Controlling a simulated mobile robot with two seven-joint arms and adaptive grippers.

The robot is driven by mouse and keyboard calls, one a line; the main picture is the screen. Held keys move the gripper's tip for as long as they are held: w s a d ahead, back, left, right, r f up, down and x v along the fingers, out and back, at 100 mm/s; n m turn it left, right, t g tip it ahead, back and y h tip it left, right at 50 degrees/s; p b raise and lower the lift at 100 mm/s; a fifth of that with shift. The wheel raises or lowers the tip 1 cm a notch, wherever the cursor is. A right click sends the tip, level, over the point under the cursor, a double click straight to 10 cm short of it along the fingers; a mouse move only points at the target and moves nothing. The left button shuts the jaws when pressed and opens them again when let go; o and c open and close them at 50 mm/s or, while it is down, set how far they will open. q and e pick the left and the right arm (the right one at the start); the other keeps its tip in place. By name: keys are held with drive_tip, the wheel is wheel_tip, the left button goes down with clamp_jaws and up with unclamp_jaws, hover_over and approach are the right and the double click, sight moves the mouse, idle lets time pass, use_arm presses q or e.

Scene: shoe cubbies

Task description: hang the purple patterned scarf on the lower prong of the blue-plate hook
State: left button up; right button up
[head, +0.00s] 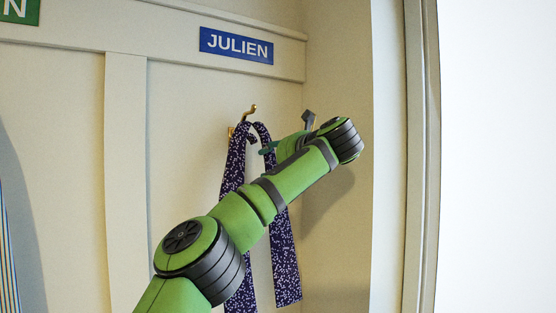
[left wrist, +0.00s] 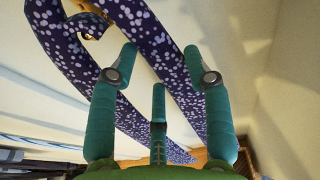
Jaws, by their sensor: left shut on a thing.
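The purple patterned scarf (head: 286,262) hangs in two long strands in front of the pale panel, below the blue JULIEN plate (head: 236,46). Its top bends close around a brass hook (head: 249,113). The upper prong rises above the scarf; the cloth hides most of the lower part, so I cannot tell exactly how it rests there. My left gripper (head: 267,149) is at the right strand, just below the top bend, shut on the scarf. In the left wrist view, the scarf (left wrist: 172,62) passes behind the teal fingers (left wrist: 158,82), with brass hook parts (left wrist: 92,34) at upper left.
A green plate (head: 20,10) is at the top left. Striped cloth (head: 8,260) hangs at the left edge. A vertical divider (head: 124,180) stands left of the scarf. The side wall (head: 340,215) is close to the right of my arm.

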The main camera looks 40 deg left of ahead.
use_arm(q)
drive_tip(key=shift+w+a, duration=0.15)
drive_tip(key=shift+a, duration=0.5)
drive_tip(key=shift+w+a+f+b, duration=0.2)
drive_tip(key=shift+a+f+b, duration=0.2)
drive_tip(key=shift+f, duration=0.3)
drive_tip(key=o, duration=1.3)
drive_tip(key=shift+c, duration=0.2)
